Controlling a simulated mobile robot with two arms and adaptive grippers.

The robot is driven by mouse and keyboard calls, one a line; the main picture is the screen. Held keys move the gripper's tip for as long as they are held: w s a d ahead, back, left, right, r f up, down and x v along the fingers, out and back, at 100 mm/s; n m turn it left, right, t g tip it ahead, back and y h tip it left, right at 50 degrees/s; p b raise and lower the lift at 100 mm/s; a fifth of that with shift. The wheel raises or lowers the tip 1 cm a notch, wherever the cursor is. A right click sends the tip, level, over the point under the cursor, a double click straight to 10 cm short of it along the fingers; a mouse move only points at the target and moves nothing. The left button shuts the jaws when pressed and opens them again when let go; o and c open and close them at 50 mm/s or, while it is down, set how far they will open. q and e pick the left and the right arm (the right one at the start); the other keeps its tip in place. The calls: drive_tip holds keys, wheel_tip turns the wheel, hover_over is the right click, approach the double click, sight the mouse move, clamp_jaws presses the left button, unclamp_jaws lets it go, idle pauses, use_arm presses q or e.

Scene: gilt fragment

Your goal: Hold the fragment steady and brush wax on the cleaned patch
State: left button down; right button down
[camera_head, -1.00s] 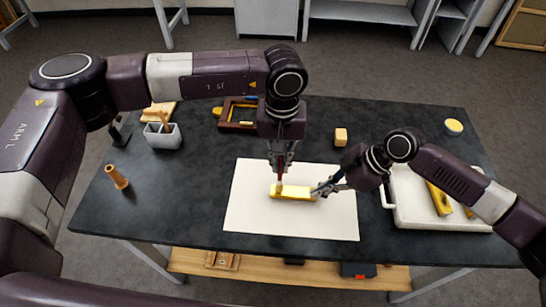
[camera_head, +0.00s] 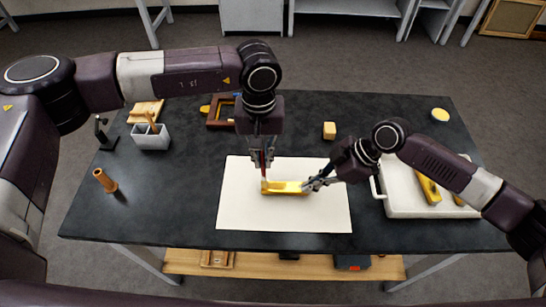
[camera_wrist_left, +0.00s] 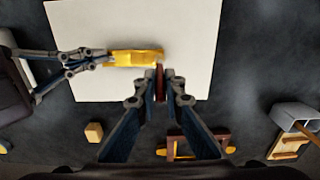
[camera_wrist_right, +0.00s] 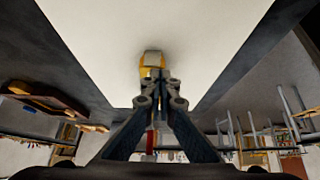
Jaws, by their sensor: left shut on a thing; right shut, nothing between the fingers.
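The gilt fragment (camera_head: 288,187), a small yellow bar, lies on the white sheet (camera_head: 240,213). It also shows in the left wrist view (camera_wrist_left: 137,58) and right wrist view (camera_wrist_right: 152,63). My left gripper (camera_head: 264,158) is shut on the brush (camera_wrist_left: 160,84), which has a dark red handle. The brush points down at the fragment's left end; I cannot tell whether its tip touches. My right gripper (camera_head: 311,184) is shut with nothing between its fingers. Its tips are against or very close to the fragment's right end. The cleaned patch is too small to make out.
A white tray (camera_head: 400,207) with yellow pieces stands at the right. A small tan block (camera_head: 329,130) and a brown wooden frame (camera_head: 219,124) lie behind the sheet.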

use_arm(q)
drive_tip(key=shift+d, duration=2.7)
use_arm(e)
drive_tip(key=shift+s+f, duration=0.1)
drive_tip(key=shift+f, duration=0.05)
use_arm(q)
drive_tip(key=shift+a, duration=2.65)
use_arm(e)
drive_tip(key=shift+d, duration=0.1)
use_arm(q)
drive_tip(key=shift+a+r, duration=0.1)
drive_tip(key=shift+a, duration=0.1)
drive_tip(key=shift+r, duration=4.05)
drive_tip(key=shift+f, duration=0.1)
use_arm(e)
drive_tip(key=shift+w+r, duration=0.2)
drive_tip(key=shift+r, duration=2.95)
